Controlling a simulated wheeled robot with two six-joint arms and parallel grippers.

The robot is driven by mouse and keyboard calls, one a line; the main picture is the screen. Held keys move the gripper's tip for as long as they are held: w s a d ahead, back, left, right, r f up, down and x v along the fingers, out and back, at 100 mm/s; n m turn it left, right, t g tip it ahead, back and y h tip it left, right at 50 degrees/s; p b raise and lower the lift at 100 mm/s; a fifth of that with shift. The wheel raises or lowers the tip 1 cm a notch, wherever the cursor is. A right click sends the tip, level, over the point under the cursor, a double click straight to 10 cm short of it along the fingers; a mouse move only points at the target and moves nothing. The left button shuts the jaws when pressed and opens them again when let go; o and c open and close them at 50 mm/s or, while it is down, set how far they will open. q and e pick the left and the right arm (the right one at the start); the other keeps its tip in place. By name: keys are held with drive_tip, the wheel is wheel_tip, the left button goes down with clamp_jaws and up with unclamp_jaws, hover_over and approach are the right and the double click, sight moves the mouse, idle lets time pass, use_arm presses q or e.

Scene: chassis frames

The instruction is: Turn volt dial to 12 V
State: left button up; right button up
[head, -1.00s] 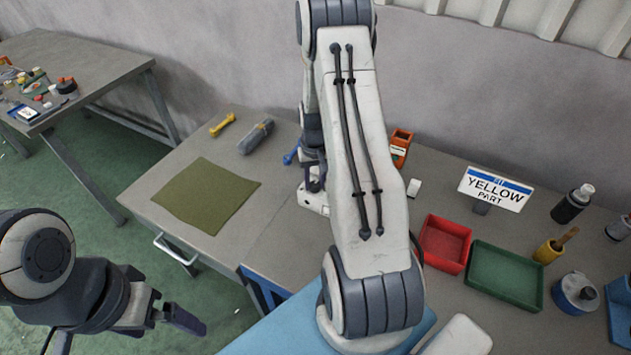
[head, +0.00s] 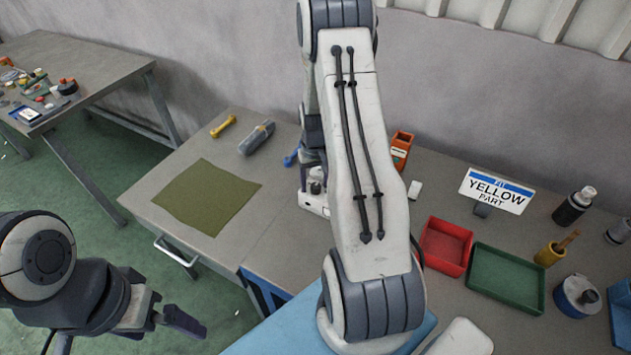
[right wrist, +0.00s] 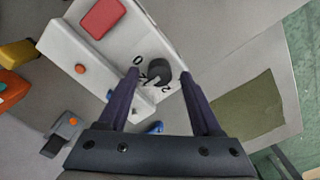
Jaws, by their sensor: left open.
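The volt dial (right wrist: 157,72) is a dark knob on a pale panel (right wrist: 122,45) in the right wrist view. A 0 and a 2 show beside it; other marks are partly hidden, and I cannot read its exact setting. My right gripper (right wrist: 160,76) is open, its fingertips on either side of the dial with gaps to it. In the head view the pale unit (head: 314,202) stands on the bench, partly behind my right arm, with the right gripper (head: 312,165) above it. My left gripper (head: 180,319) is open and empty at lower left, away from the bench.
A green mat (head: 207,196), a yellow tool (head: 223,126) and a grey tool (head: 257,137) lie on the left of the bench. An orange box (head: 401,149), red tray (head: 446,246), green tray (head: 506,279) and sign (head: 495,190) stand to the right.

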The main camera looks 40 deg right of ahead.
sight(315, 185)
drive_tip(key=shift+r, duration=0.4)
wheel_tip(315, 185, up, 10)
drive_tip(key=b, duration=0.2)
drive_tip(key=shift+f, duration=0.15)
